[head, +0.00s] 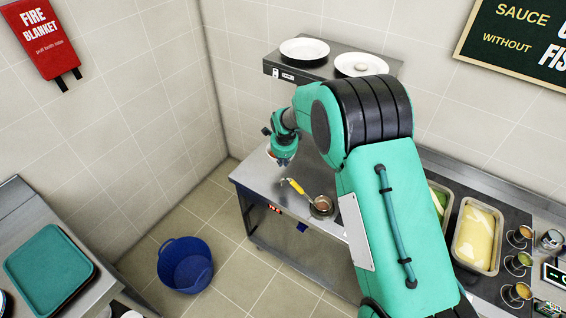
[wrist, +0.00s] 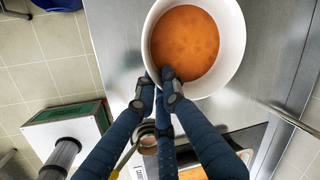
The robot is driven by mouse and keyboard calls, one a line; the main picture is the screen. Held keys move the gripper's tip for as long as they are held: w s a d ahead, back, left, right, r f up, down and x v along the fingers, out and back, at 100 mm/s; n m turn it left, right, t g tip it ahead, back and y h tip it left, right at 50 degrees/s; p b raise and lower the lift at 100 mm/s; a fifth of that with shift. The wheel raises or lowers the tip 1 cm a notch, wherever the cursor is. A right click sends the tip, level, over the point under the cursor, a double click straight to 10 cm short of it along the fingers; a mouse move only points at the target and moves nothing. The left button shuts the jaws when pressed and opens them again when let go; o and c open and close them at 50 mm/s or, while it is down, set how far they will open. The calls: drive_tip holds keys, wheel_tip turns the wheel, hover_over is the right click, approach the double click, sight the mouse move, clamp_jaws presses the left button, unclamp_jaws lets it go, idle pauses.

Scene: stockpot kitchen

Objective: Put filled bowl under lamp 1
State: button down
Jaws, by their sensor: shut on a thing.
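The filled bowl (wrist: 236,62) is white and holds orange soup (wrist: 185,45) in the wrist view. My gripper (wrist: 160,90) is shut on the bowl's near rim, with its dark fingertips at the wall. In the head view my gripper (head: 281,160) is over the left end of the steel counter (head: 252,178), and only a sliver of the bowl shows beside it. The bowl looks level. I cannot make out a heat lamp marked 1; a steel shelf (head: 330,68) with a small label hangs on the wall above.
A yellow-handled ladle (head: 294,186) rests in a round well right of my gripper. Food pans (head: 478,236) are farther right. A blue bucket (head: 185,262) stands on the floor. The counter's left end looks clear.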

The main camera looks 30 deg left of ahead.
idle(0.3)
drive_tip(key=w+d+f+b, duration=0.1)
drive_tip(key=d+b, duration=0.1)
drive_tip(key=d, duration=0.6)
drive_tip(key=w+d+f+b, duration=0.2)
drive_tip(key=d, duration=0.7)
drive_tip(key=w+d+f+b, duration=0.2)
drive_tip(key=d, duration=0.7)
drive_tip(key=shift+w+b, duration=0.15)
drive_tip(key=shift+b, duration=0.15)
drive_tip(key=shift+r, duration=0.1)
drive_tip(key=shift+w, duration=0.1)
drive_tip(key=w+a, duration=0.2)
drive_tip(key=w, duration=0.2)
drive_tip(key=w+a+f, duration=0.1)
drive_tip(key=w+a, duration=0.2)
drive_tip(key=w, duration=0.2)
drive_tip(key=w+a, duration=0.2)
drive_tip(key=w, duration=0.2)
drive_tip(key=shift+w+a+f+b, duration=0.25)
drive_tip(key=shift+w+a+b, duration=0.05)
drive_tip(key=shift+w+a, duration=0.1)
drive_tip(key=shift+f, duration=0.1)
drive_tip(key=shift+f, duration=1.65)
